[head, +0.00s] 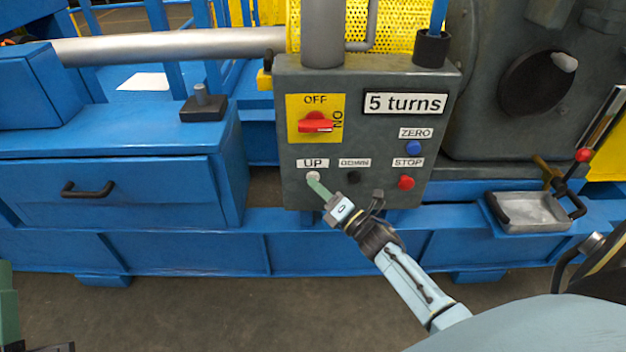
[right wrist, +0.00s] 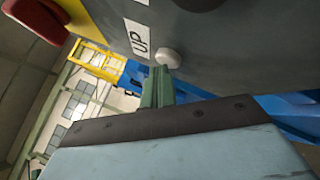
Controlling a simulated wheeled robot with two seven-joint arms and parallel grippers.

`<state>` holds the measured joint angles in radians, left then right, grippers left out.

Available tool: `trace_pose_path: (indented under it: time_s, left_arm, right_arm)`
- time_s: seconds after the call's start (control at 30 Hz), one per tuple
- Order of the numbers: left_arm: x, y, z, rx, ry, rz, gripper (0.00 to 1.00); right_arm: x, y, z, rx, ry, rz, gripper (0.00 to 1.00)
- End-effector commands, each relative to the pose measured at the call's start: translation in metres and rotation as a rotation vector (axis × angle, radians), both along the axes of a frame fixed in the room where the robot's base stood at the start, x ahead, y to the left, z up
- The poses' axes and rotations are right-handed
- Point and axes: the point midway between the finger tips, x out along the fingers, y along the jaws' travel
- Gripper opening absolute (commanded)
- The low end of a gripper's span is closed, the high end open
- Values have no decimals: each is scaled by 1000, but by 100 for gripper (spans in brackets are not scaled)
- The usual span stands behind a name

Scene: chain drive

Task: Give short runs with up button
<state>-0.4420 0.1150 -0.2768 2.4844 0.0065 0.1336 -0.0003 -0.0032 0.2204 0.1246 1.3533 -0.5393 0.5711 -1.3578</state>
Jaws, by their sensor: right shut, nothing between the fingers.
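The grey control box (head: 385,90) faces me. Its pale UP button (head: 312,176) sits at the lower left under the UP label (head: 312,163). My right gripper (head: 318,187) is shut and empty, with its green fingertips at the UP button. In the right wrist view the fingertips (right wrist: 158,76) are right by the white button (right wrist: 168,58); whether they press it I cannot tell. The display (head: 405,103) reads "5 turns". The red switch (head: 316,122) lies horizontal, toward ON. A green and black part at the lower left edge may be my left gripper; its fingers cannot be made out.
Beside UP are the black DOWN button (head: 353,177) and red STOP button (head: 406,183); the blue ZERO button (head: 413,147) is above STOP. A blue drawer cabinet (head: 110,195) stands left, a metal tray (head: 530,211) right. The floor in front is clear.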

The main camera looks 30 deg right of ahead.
Motion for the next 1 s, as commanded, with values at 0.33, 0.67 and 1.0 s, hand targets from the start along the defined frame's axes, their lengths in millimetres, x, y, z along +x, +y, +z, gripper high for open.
trace_pose_path:
  time_s: [0.33, 0.67, 1.0]
  left_arm:
    - [0, 0, 0, 0, 0, 0, 0]
    - [0, 0, 0, 0, 0, 0, 0]
    - [0, 0, 8, 0, 0, 0, 0]
  right_arm:
    - [0, -1, 0, 0, 0, -1, 0]
    - [-1, 0, 0, 0, 0, -1, 0]
    - [-14, 9, 0, 2, 1, 0, 0]
